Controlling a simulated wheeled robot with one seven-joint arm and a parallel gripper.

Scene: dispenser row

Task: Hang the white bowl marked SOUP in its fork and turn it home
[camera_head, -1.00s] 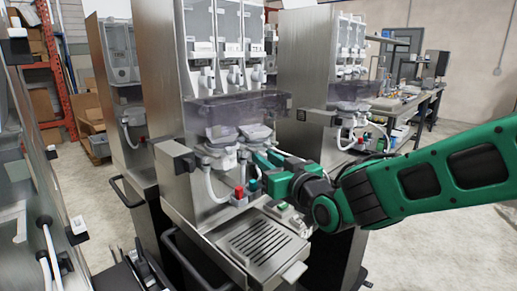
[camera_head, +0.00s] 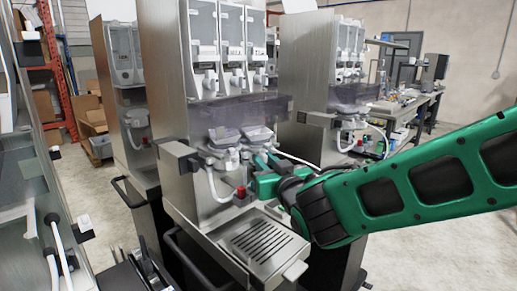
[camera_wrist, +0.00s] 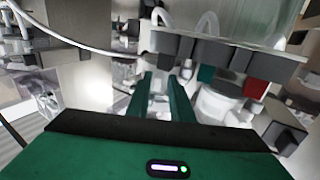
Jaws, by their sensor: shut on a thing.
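My gripper (camera_head: 262,158) is under the smoky clear guard of the middle machine, close to the front of its bowls. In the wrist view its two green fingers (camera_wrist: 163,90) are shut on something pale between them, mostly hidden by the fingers. Two white bowls (camera_head: 224,138) (camera_head: 258,133) show side by side beneath the dispensers. I cannot read SOUP on either, and the fork cannot be made out. A white rounded part (camera_wrist: 220,104) stands just right of the fingers in the wrist view.
The smoky guard (camera_head: 215,115) hangs just above the gripper. A red knob (camera_head: 240,191) and a pale hose (camera_head: 212,185) are close to its left. The slotted drip tray (camera_head: 262,240) lies below.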

